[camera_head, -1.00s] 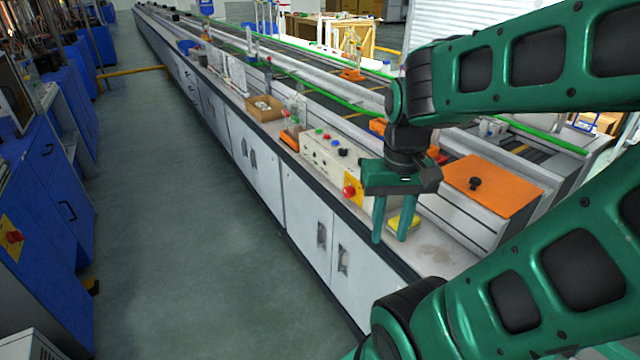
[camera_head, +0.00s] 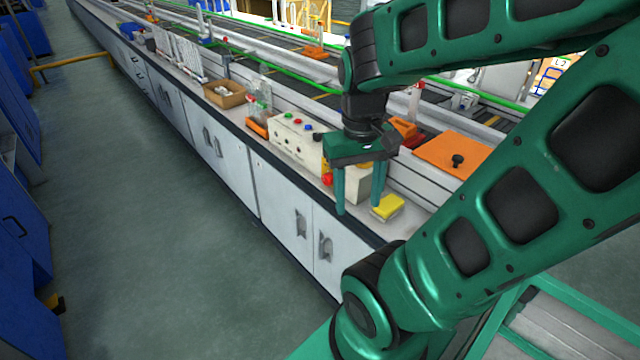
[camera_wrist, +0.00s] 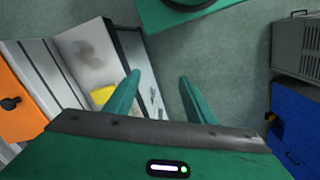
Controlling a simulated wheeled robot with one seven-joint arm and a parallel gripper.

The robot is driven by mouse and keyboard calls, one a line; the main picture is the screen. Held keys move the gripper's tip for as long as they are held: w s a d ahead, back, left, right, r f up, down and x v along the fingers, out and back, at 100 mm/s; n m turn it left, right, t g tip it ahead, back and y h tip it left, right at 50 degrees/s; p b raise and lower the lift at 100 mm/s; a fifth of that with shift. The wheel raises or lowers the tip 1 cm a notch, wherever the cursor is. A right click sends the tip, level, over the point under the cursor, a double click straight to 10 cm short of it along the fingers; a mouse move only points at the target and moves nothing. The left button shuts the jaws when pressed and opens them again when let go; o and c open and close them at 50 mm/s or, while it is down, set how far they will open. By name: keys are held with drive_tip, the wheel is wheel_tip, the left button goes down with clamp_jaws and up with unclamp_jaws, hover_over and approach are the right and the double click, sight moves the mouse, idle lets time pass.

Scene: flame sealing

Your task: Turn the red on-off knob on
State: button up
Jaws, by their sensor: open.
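A pale control box (camera_head: 297,145) stands on the bench, with small green, red, blue and black controls on top. A red round knob (camera_head: 327,179) shows at its near end by a yellow plate, just left of my gripper's fingers. My gripper (camera_head: 358,208) is open and empty, pointing down over the bench's front edge beside that end. The left finger is close to the red knob in the picture; contact is not visible. In the wrist view my gripper (camera_wrist: 159,78) has its fingers apart with nothing between them, and no red knob shows.
A yellow block (camera_head: 388,207) lies on the bench right of the fingers; it also shows in the wrist view (camera_wrist: 103,95). An orange panel (camera_head: 452,153) with a black knob is at the right. A cardboard box (camera_head: 225,95) stands farther back. The floor left of the bench is clear.

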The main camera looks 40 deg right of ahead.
drive_tip(key=w+d+f+n+g+h, duration=0.3)
drive_tip(key=w+d+f+n, duration=0.15)
drive_tip(key=w+f, duration=0.3)
drive_tip(key=n+t+h, duration=0.3)
drive_tip(key=n+h, duration=1.2)
drive_tip(key=n, duration=0.3)
approach(325, 181)
drive_tip(key=shift+n, duration=0.25)
drive_tip(key=d, duration=0.9)
drive_tip(key=shift+a, duration=0.1)
drive_tip(key=c, duration=1.1)
